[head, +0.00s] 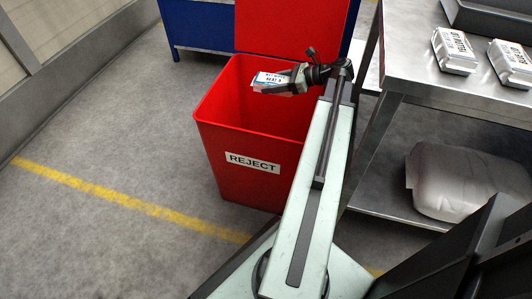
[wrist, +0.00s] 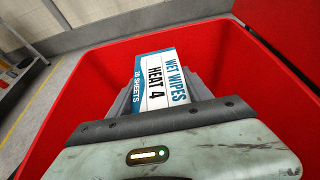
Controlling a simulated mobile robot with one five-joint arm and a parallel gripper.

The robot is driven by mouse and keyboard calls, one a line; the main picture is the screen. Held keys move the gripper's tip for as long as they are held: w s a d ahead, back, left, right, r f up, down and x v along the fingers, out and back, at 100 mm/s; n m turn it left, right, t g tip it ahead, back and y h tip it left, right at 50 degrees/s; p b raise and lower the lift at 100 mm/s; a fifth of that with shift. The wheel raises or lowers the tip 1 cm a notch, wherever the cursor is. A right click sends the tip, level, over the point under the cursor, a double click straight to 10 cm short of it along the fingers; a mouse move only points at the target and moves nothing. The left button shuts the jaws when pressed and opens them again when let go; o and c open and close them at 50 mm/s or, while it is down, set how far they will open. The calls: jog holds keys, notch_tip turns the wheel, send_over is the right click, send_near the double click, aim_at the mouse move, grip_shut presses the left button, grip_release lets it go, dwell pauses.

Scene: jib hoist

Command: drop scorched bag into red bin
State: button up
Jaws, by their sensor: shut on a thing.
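The red bin (head: 225,185), labelled REJECT, stands on the floor left of the steel table, with its top open. My gripper (head: 280,82) is over the bin's opening, shut on a white and blue packet (head: 266,79). No scorch marks show on the packet's visible face. The bin's floor is mostly hidden.
A steel table (head: 405,70) on the right bears two white packets, one marked YELLOW LID (head: 455,52), the other (head: 510,62) partly legible. A wrapped bundle (head: 455,180) lies on its lower shelf. A red panel (head: 290,27) and blue unit (head: 205,28) stand behind the bin.

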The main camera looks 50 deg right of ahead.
jog(key=shift+f, duration=0.55)
jog(key=shift+r, duration=0.1)
jog(key=o, duration=1.4)
